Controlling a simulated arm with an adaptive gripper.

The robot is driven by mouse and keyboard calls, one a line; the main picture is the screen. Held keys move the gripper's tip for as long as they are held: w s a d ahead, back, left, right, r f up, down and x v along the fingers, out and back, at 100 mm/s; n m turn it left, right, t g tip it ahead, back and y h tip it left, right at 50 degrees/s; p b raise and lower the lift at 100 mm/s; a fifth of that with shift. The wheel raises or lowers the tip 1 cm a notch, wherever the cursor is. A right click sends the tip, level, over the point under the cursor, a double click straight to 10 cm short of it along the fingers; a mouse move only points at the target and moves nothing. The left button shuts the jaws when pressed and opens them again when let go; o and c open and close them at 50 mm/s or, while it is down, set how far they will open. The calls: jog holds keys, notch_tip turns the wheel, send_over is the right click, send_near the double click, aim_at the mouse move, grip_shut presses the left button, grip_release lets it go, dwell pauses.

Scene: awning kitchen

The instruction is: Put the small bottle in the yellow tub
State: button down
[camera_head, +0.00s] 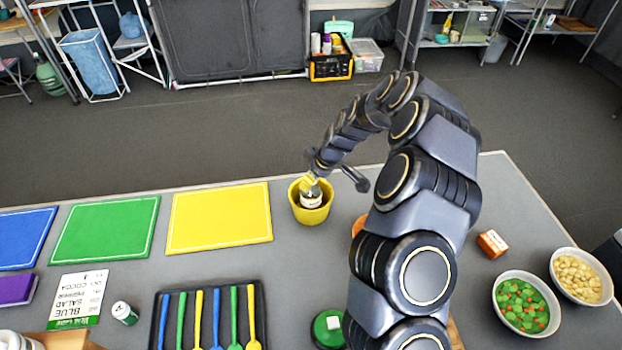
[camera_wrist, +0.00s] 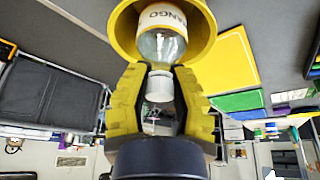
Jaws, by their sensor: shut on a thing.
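The yellow tub (camera_head: 322,215) stands on the grey table near its far edge. The small bottle (camera_head: 312,199), with a pale label, sits within the tub's mouth. In the wrist view the bottle (camera_wrist: 160,45) is clear, has a white cap and a label reading "ANGO", and the tub (camera_wrist: 206,38) surrounds its lower end. My gripper (camera_head: 309,184) is above the tub. Its yellow fingers, also in the wrist view (camera_wrist: 160,72), are shut on the bottle around its neck. Whether the bottle touches the tub's floor is hidden.
Yellow (camera_head: 220,218), green (camera_head: 105,228) and blue (camera_head: 25,238) boards lie left of the tub. A black tray (camera_head: 170,300) of coloured utensils is in front. An orange item (camera_head: 358,226) is partly behind my arm. Bowls (camera_head: 502,316) and a small box (camera_head: 491,243) are at the right.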

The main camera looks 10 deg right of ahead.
jog(key=c, duration=1)
grip_release()
jog(key=v, duration=1.2)
jog(key=s+a+r+g, duration=0.1)
jog(key=s+a+r, duration=0.2)
jog(key=s+r, duration=0.25)
jog(key=s+r+m+g+h, duration=0.1)
jog(key=s+m, duration=0.2)
jog(key=s, duration=0.7)
jog(key=s+r+m+g+h, duration=0.1)
jog(key=s+m, duration=0.2)
jog(key=s, duration=0.6)
jog(key=s+d+r+m+g+h, duration=0.1)
jog(key=s+m+g, duration=0.1)
jog(key=s, duration=0.8)
jog(key=shift+s+r+m, duration=0.2)
jog(key=shift+s+m, duration=0.15)
jog(key=shift+m, duration=0.15)
jog(key=shift+d, duration=0.1)
